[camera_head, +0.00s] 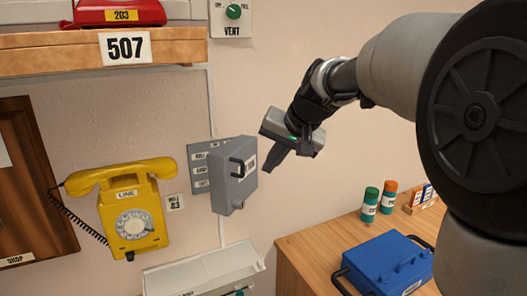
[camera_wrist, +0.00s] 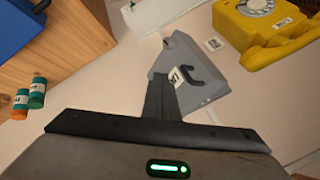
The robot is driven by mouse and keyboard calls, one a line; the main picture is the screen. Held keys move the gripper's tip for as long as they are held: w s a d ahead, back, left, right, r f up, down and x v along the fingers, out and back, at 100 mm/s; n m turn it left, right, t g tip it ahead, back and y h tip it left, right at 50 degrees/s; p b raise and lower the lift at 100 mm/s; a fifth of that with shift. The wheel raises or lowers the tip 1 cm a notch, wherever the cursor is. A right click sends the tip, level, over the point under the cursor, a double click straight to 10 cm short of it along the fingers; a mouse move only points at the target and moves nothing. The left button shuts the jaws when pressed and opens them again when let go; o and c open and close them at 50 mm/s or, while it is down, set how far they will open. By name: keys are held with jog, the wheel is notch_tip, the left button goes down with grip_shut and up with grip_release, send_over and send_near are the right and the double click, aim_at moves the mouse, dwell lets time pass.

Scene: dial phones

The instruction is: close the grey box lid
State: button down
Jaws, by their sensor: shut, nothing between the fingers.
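The grey box (camera_head: 200,172) is fixed to the wall, with small labels on its back panel. Its grey lid (camera_head: 232,192) stands out from the wall, leaving the labelled panel exposed on the left; it looks open. The lid has a black handle and a small label. My gripper (camera_head: 269,168) is shut and empty, just right of the lid in the head view; I cannot tell if it touches. In the wrist view, the shut fingers (camera_wrist: 162,98) overlap the near edge of the lid (camera_wrist: 205,88), partly hiding it.
A yellow phone (camera_head: 132,215) hangs on the wall to the left. A shelf (camera_head: 60,58) holds a red phone (camera_head: 115,10).

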aim_at(242, 175)
jog(key=a, duration=0.1)
jog(key=w+a, duration=0.1)
jog(key=w+a+f, duration=0.1)
jog(key=a, duration=0.1)
jog(key=shift+a+p, duration=0.1)
jog(key=shift+p, duration=0.2)
jog(key=shift+s+a, duration=0.1)
